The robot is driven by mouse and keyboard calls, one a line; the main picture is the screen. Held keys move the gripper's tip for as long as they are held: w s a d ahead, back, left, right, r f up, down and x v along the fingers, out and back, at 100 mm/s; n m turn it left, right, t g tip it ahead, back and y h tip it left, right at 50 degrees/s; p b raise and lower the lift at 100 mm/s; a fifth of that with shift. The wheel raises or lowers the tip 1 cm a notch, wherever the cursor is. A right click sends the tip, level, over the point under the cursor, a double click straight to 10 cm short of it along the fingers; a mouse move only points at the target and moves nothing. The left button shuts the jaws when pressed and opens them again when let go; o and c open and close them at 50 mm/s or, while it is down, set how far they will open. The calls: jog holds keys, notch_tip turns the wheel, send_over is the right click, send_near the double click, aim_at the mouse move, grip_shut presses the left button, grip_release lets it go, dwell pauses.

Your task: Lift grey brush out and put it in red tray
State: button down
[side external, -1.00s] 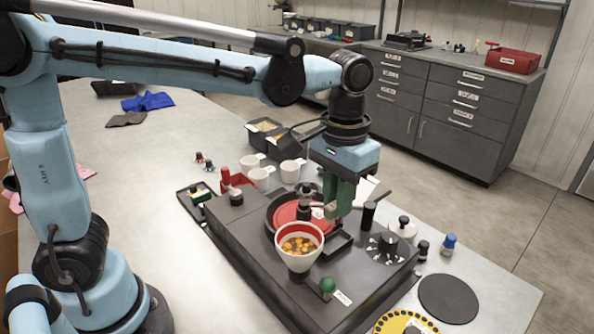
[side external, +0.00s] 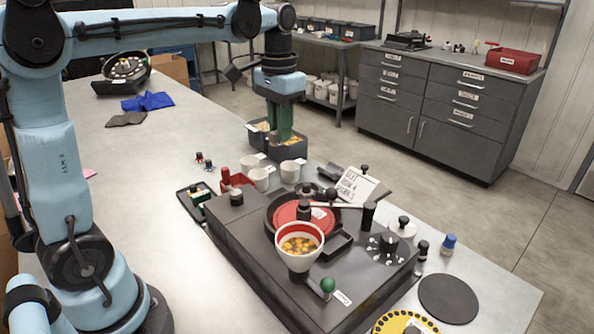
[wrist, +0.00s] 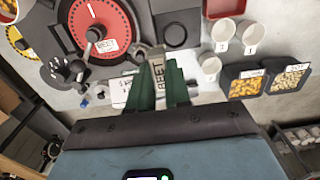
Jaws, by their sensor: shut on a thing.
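My gripper (side external: 284,136) has its green fingers pointing down, in line with the seed bins in the side view. The red tray (side external: 243,179) is beside the white cups, left of the seed meter. Its edge shows at the top of the wrist view (wrist: 225,8).
The dark seed meter (side external: 225,222) carries a red disc (side external: 290,214) and a red-rimmed hopper (side external: 299,262). White cups (side external: 262,180) and dark seed bins (side external: 290,152) stand behind. A small tray (side external: 192,204) is left; a white card (side external: 357,187) stands behind the meter. The left of the bench is mostly clear.

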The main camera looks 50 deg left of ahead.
jog(key=s+a, duration=0.3)
jog(key=a, duration=1)
jog(key=shift+s+f, duration=0.15)
jog(key=shift+f, duration=8.1)
jog(key=c, duration=1)
grip_release()
jog(key=shift+r, duration=0.1)
notch_tip(320, 180, up, 12)
